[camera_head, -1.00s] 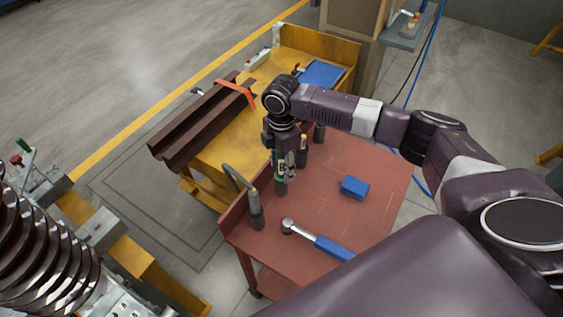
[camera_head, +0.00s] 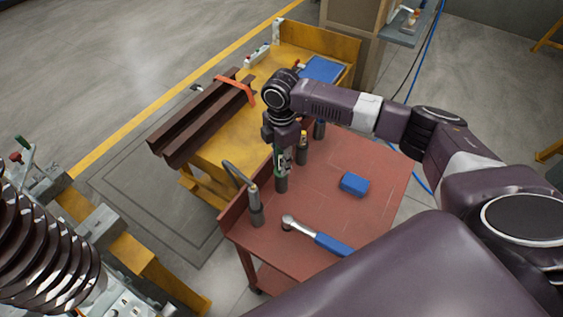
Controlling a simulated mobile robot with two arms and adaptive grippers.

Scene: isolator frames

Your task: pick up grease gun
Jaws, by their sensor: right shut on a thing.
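My right gripper (camera_head: 282,147) points down over this row and is shut on a slim green-and-white tool (camera_head: 282,165). The tool's lower end is at a dark holder; I cannot tell whether it is clear of it. The fingers partly hide its top. Another upright tool (camera_head: 255,207), grey with a thin curved hose, stands nearer me; its shape looks like a grease gun. I cannot tell for sure which tool is the grease gun. My left gripper is out of view.
A blue-handled wrench (camera_head: 325,241) and a blue block (camera_head: 354,184) lie on the table. A yellow bench (camera_head: 225,150) with brown steel channels (camera_head: 200,125) stands beyond it. More upright tools (camera_head: 302,147) stand close behind the gripper. The table's right part is clear.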

